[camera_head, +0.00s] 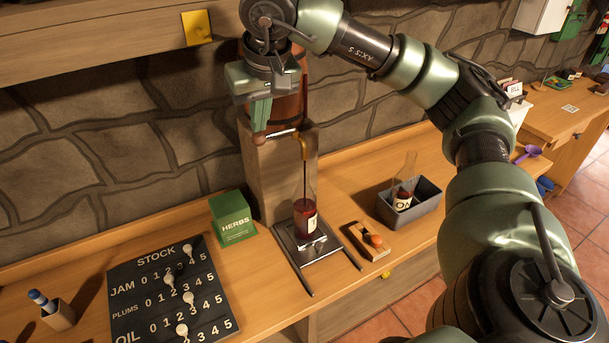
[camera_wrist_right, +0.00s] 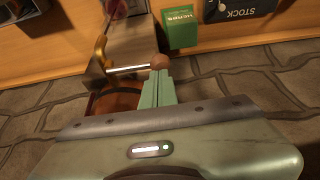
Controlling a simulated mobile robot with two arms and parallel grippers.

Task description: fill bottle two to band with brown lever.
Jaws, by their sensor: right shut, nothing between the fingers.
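A glass bottle (camera_head: 305,222) with dark red liquid and a white label stands upright on a metal rack under the brass tap (camera_head: 304,148). A thin dark stream runs from the tap into it. A lever with a brown knob (camera_head: 259,138) sticks out beside the tap; its knob also shows in the wrist view (camera_wrist_right: 159,61). My right gripper (camera_head: 261,124) is shut and empty, its fingertips at the knob, touching it or very close. The liquid's exact level against any band is too small to tell. My left gripper is not in view.
A second bottle (camera_head: 405,178) leans in a grey bin (camera_head: 425,207). A wooden block with a reddish-brown stopper (camera_head: 374,239), a green HERBS box (camera_head: 232,218), a STOCK board (camera_head: 166,290) and a pen cup (camera_head: 57,315) stand around the rack. A shelf overhangs at upper left.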

